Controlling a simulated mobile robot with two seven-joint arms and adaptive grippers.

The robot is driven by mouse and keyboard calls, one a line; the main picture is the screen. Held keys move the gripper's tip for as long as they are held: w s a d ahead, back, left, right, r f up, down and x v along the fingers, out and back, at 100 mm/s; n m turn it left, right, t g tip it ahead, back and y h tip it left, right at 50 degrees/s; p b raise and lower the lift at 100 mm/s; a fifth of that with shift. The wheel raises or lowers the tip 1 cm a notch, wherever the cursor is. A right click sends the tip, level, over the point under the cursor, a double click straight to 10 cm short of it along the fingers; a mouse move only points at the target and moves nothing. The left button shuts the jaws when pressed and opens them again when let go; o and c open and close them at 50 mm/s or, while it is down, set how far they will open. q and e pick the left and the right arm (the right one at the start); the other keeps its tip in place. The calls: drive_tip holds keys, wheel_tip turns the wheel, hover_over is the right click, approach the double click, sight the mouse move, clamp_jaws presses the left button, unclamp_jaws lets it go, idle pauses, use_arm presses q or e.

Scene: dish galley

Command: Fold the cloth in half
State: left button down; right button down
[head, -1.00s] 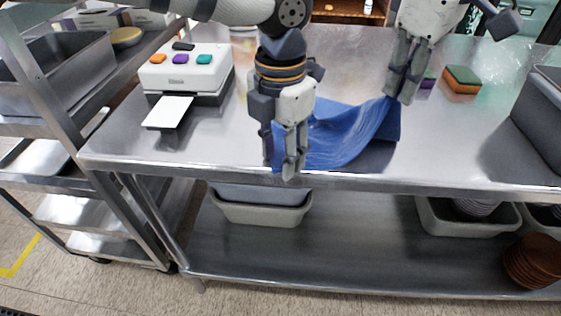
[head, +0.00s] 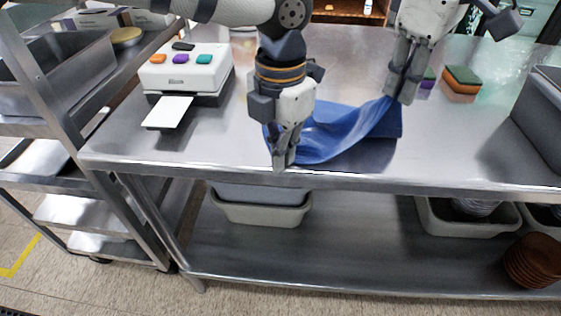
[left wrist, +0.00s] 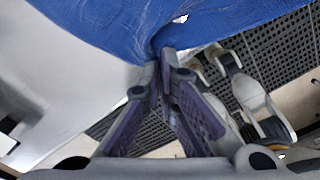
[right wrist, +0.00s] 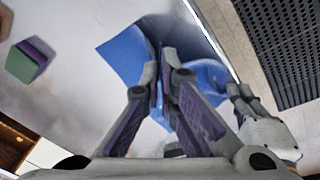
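The blue cloth (head: 340,136) lies near the front edge of the steel table, its right side raised off the surface in a slope. My left gripper (head: 284,160) is shut on the cloth's front left part at the table edge; the left wrist view shows blue cloth (left wrist: 200,25) bunched at the closed fingertips (left wrist: 163,60). My right gripper (head: 398,95) is shut on the raised right part, and the right wrist view shows cloth (right wrist: 126,56) on both sides of its fingertips (right wrist: 165,60). The gripped bits are partly hidden by the fingers.
A white device (head: 190,75) with coloured buttons and a white card (head: 168,112) stands on the left. A green and orange sponge (head: 462,82) and a green and purple one (head: 428,80) lie behind my right gripper. A grey bin (head: 545,120) is at right. The table's front right is clear.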

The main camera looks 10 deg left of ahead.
idle(0.9)
use_arm(q)
wheel_tip(320, 180, up, 5)
drive_tip(key=shift+r, duration=0.1)
